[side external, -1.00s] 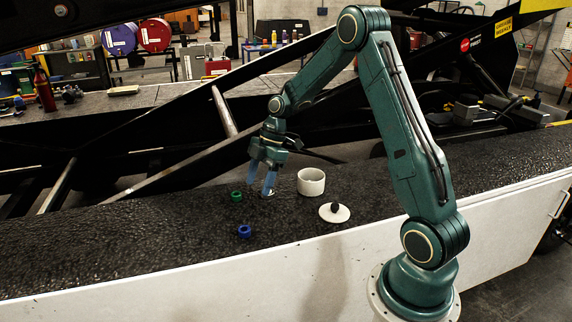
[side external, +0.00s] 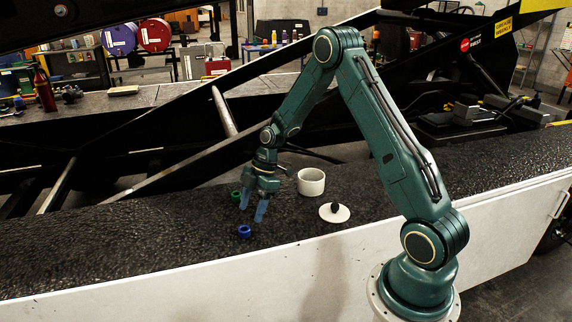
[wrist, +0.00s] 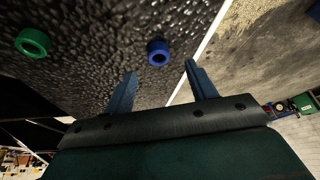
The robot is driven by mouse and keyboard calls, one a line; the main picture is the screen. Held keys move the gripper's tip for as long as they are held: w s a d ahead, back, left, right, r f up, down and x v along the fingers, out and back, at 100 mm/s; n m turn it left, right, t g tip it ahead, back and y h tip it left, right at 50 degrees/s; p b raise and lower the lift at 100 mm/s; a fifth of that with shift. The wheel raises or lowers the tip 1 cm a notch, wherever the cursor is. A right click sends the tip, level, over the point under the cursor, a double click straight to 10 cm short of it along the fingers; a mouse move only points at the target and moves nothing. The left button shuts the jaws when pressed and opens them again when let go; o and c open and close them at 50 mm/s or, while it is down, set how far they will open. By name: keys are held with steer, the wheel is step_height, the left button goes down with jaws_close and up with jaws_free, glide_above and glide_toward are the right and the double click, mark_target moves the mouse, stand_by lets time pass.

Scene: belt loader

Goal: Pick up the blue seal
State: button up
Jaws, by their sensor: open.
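The blue seal (side external: 244,231) is a small ring lying on the black, bumpy surface; it also shows in the wrist view (wrist: 158,53), ahead of and between the lines of the two fingers. My gripper (side external: 252,214) is open and empty, its fingers pointing down just above and behind the blue seal in the side view. In the wrist view my gripper (wrist: 160,80) has its fingertips apart, with the seal beyond them and not touching.
A green ring (side external: 236,196) lies behind the blue seal, close to my fingers in the side view. The white-sided edge runs in front; the surface at left is clear.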

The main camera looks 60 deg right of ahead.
steer(key=shift+a+f, duration=0.15)
steer(key=shift+f, duration=0.2)
steer(key=shift+x, duration=2.6)
steer(key=shift+w, duration=0.15)
steer(key=c, duration=1.1)
steer(key=shift+o, duration=0.2)
steer(key=shift+r, duration=0.15)
step_height(320, 180, up, 20)
